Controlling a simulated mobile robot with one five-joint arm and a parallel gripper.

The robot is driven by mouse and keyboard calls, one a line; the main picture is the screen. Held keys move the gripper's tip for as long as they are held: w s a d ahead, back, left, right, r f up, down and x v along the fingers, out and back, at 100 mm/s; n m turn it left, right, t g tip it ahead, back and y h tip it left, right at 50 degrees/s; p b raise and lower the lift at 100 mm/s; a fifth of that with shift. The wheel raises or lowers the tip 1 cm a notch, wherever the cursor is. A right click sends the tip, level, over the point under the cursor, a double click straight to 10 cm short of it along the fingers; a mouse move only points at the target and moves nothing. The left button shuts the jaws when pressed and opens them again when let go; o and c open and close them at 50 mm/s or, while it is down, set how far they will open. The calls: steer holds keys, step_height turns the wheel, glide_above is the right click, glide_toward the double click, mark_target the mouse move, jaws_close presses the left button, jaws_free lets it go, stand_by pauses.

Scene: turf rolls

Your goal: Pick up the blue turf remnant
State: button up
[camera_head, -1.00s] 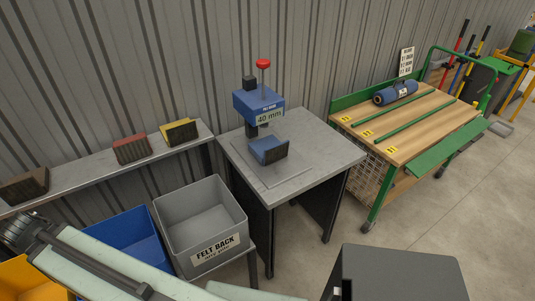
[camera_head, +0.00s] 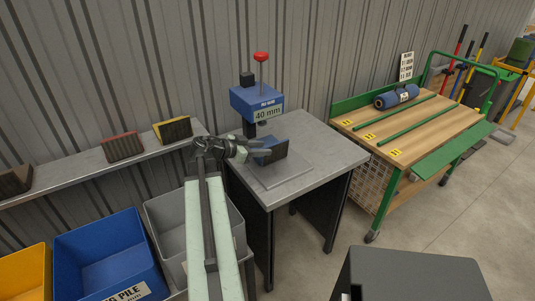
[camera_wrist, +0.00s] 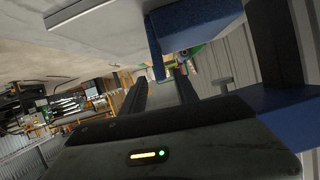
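The blue turf remnant (camera_head: 270,151), a small blue block with a dark face, stands on the grey press table (camera_head: 325,155) below the blue press head (camera_head: 257,103). In the wrist view the blue remnant (camera_wrist: 195,25) shows large at the top, close to my fingers. My gripper (camera_head: 258,150) is just left of the remnant at about its height and partly overlaps it in the head view. In the wrist view my two dark fingers (camera_wrist: 161,85) are apart with a gap between them and nothing seen in it. Whether a finger touches the remnant is unclear.
The press with its red knob (camera_head: 261,57) rises close over the remnant. A shelf (camera_head: 85,177) with red and yellow remnants is at left. Grey (camera_head: 165,215), blue (camera_head: 105,255) and yellow bins stand below. A wooden cart (camera_head: 430,125) with a blue roll is at right.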

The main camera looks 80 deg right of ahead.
mark_target(273, 162)
steer(key=b+x, duration=0.1)
steer(key=x, duration=0.2)
steer(key=b+x, duration=0.1)
steer(key=x, duration=0.2)
steer(key=shift+w+f, duration=0.15)
steer(key=shift+f, duration=0.15)
steer(key=shift+d, duration=0.15)
steer(key=shift+r, duration=0.1)
steer(key=shift+c, duration=0.3)
jaws_close()
